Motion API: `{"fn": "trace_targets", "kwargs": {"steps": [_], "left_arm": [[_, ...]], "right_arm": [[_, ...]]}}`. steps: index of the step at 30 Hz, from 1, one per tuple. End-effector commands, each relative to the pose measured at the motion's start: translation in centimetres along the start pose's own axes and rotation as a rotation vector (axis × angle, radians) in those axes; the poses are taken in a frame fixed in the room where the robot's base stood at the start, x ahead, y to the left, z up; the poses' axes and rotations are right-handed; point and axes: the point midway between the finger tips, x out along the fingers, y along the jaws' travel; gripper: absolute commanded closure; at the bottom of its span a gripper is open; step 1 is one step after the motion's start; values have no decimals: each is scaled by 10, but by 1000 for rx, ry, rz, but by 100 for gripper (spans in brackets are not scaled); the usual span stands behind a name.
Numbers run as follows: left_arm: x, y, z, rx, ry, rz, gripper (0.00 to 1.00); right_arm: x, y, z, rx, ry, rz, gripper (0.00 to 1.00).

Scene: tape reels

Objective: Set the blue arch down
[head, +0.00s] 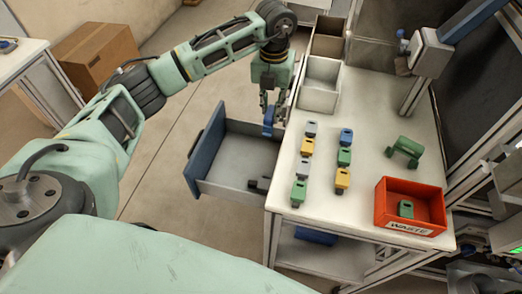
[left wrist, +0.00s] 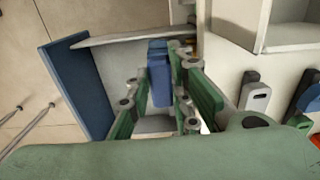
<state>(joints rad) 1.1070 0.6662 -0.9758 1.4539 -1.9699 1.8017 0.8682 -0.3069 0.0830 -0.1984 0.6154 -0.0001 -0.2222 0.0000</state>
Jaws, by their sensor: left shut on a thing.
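The blue arch (head: 268,125) is between the fingers of my left gripper (head: 269,112). It is held over the far part of the open drawer (head: 238,188), beside the table's left edge. In the left wrist view the blue arch (left wrist: 158,73) stands upright between the green fingers of the left gripper (left wrist: 162,95), with the drawer's blue front (left wrist: 75,88) to its left. Its lower end is partly hidden, and I cannot tell whether it touches the drawer floor. My right gripper is not in view.
Two rows of small grey, yellow, green and blue pieces (head: 342,179) stand on the white table (head: 375,125). A green piece (head: 404,151) and a red waste box (head: 410,206) are to the right. Bins (head: 320,84) stand behind. A dark piece (head: 260,185) lies in the drawer.

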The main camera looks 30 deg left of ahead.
Motion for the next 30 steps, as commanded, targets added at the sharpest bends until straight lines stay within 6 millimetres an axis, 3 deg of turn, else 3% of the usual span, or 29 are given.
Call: {"fn": "trace_targets", "kwargs": {"steps": [9, 15, 23, 30], "left_arm": [[45, 65, -14, -5, 2, 4, 100], [65, 100, -22, -3, 0, 2, 100], [76, 112, -25, 0, 0, 0, 100], [110, 112, -25, 0, 1, 0, 100]], "right_arm": [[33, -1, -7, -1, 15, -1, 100], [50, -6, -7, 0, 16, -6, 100], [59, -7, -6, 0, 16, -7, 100], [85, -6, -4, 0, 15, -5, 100]]}}
